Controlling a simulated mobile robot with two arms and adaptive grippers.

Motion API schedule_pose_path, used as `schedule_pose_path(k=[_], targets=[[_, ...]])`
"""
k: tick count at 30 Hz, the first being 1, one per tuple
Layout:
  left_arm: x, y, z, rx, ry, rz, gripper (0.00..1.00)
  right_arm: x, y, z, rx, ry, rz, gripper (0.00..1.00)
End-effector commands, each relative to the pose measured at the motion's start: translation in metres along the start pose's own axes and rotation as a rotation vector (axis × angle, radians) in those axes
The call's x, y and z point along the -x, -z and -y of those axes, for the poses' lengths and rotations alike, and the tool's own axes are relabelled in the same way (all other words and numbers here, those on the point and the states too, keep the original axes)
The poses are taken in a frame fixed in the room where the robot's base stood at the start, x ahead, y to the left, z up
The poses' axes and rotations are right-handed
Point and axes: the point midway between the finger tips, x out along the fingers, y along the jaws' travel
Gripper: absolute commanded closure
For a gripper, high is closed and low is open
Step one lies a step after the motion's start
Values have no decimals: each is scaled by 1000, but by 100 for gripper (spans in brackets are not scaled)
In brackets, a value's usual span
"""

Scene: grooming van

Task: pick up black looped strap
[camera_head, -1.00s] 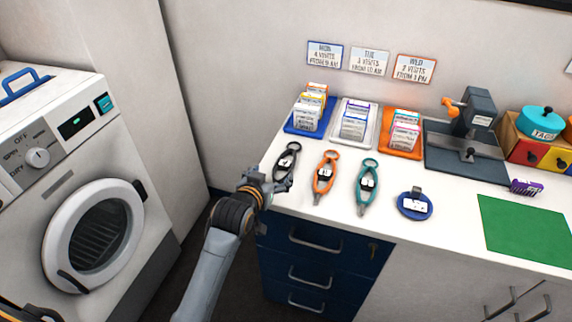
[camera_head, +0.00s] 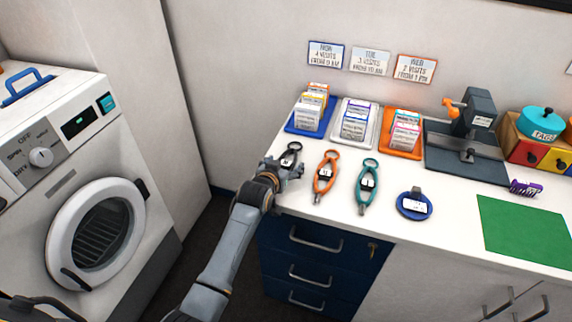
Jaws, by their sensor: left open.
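The black looped strap (camera_head: 291,152) lies on the white counter near its left end, with its loop toward the wall and a small white tag on it. My left gripper (camera_head: 287,168) is open over the strap's near part and hides it. I cannot tell whether the fingers touch the strap. My right gripper is not seen; only a dark piece of my own body shows at the bottom left.
An orange strap (camera_head: 325,172) and a teal strap (camera_head: 367,184) lie just right of the gripper. Blue (camera_head: 290,127), white and orange card trays stand behind. Blue drawers (camera_head: 318,262) are below the counter edge.

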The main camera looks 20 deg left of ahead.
Motion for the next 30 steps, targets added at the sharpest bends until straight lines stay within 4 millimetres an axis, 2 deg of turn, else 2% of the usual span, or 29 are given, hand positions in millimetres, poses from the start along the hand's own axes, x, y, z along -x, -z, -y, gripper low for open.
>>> schedule_pose_path(k=[2, 9, 11, 12, 23, 29, 30], targets=[[0, 0, 0, 0, 0, 0, 21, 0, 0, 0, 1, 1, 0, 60], [0, 0, 0, 0, 0, 0, 68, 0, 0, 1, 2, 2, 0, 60], [0, 0, 0, 0, 0, 0, 80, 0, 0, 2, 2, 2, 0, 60], [0, 0, 0, 0, 0, 0, 83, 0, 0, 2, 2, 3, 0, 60], [2, 6, 0, 0, 0, -3, 83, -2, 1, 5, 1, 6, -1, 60], [11, 30, 0, -1, 0, -9, 83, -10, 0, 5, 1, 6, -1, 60], [19, 34, 0, -1, 0, -5, 83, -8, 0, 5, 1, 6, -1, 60]])
